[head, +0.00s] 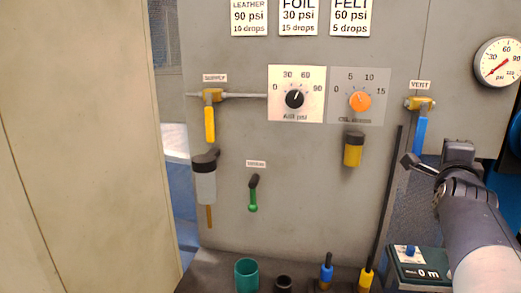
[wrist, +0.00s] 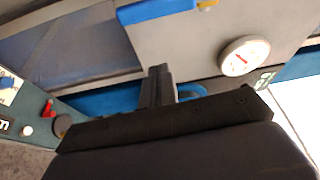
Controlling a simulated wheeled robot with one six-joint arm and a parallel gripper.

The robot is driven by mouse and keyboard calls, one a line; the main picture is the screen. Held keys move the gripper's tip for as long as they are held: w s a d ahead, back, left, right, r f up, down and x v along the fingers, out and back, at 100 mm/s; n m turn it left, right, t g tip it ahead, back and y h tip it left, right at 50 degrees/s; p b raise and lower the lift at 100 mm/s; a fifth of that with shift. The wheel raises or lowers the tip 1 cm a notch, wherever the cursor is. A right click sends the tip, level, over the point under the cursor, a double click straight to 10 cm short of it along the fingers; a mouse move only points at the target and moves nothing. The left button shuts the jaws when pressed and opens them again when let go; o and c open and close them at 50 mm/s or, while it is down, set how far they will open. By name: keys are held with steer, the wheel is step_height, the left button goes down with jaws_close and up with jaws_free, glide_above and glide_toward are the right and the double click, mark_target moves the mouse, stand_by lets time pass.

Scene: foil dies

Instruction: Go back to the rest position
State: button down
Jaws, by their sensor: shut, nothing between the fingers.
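My gripper (head: 408,162) reaches in from the lower right of the head view, in front of the panel's right side. Its fingers are together and empty; they also show in the wrist view (wrist: 158,85). The blue vent handle (head: 420,136) hangs down from its brass valve close to the gripper in the picture. A blue bar, apparently this handle, crosses the top of the wrist view (wrist: 155,10). I cannot tell whether the fingers touch it, but nothing is between them.
The grey panel (head: 310,190) carries a yellow supply handle (head: 210,124), black air knob (head: 294,99), orange oil knob (head: 360,101) and green handle (head: 253,195). A round gauge (head: 498,62) is upper right. Below stand a teal cup (head: 246,274) and a 0 m box (head: 420,265).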

steer(key=w+d+r+n+t+y+p, duration=0.2)
steer(key=r+n+p, duration=0.3)
steer(key=n, duration=0.5)
steer(key=w+d+r+n+t+y+p, duration=0.2)
steer(key=w+d+r+n+t+p, duration=0.1)
steer(key=n+p, duration=0.5)
steer(key=shift+w+d+r+n+t+y, duration=0.3)
steer(key=shift+d+r+n, duration=0.5)
steer(key=shift+r+n, duration=0.65)
steer(key=shift+s+f, duration=0.1)
